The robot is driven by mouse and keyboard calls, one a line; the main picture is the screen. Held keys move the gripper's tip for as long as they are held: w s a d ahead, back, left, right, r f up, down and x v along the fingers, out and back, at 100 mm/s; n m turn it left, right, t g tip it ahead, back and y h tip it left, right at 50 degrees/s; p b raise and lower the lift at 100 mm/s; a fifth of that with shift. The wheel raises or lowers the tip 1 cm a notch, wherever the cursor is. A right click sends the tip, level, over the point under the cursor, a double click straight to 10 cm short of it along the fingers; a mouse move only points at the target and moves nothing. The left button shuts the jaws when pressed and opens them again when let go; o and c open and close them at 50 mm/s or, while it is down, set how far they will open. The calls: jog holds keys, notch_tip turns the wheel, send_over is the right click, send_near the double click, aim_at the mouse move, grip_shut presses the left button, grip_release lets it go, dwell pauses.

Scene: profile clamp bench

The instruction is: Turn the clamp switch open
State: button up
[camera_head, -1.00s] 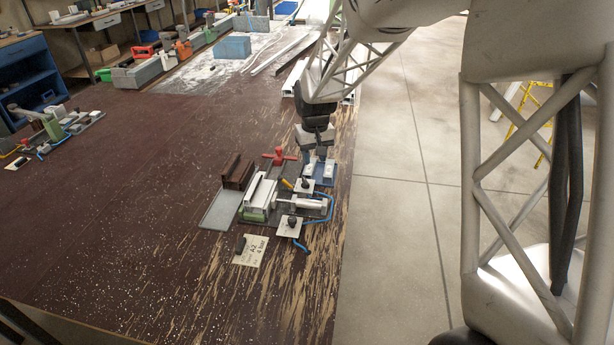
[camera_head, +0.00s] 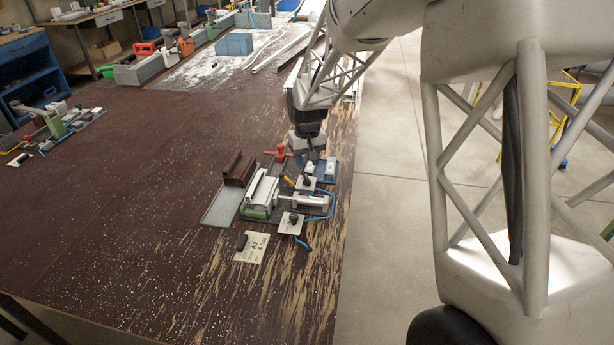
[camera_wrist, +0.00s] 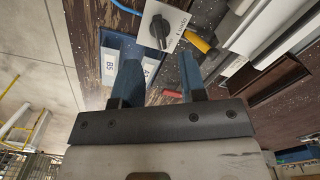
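A black rotary knob (camera_wrist: 161,28) sits on a white plate with small lettering in the wrist view. I take it for the clamp switch, though the lettering is hard to read. In the head view, this knob (camera_head: 307,181) sits right of the clamp fixture (camera_head: 262,193), close below my gripper (camera_head: 310,152). A second knob on a white plate (camera_head: 291,224) is nearer the front. In the wrist view, my gripper (camera_wrist: 160,66) shows two blue fingers apart with nothing between them. The knob is beyond the fingertips and apart from them.
A blue block with white labels (camera_wrist: 111,52) lies beside the knob's plate. A red handle (camera_head: 279,153) and a yellow piece (camera_wrist: 197,42) are close by. Blue hoses (camera_head: 328,210) run along the right side.

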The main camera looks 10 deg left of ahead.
aim_at(307, 178)
jog(key=shift+f, duration=3.15)
grip_shut()
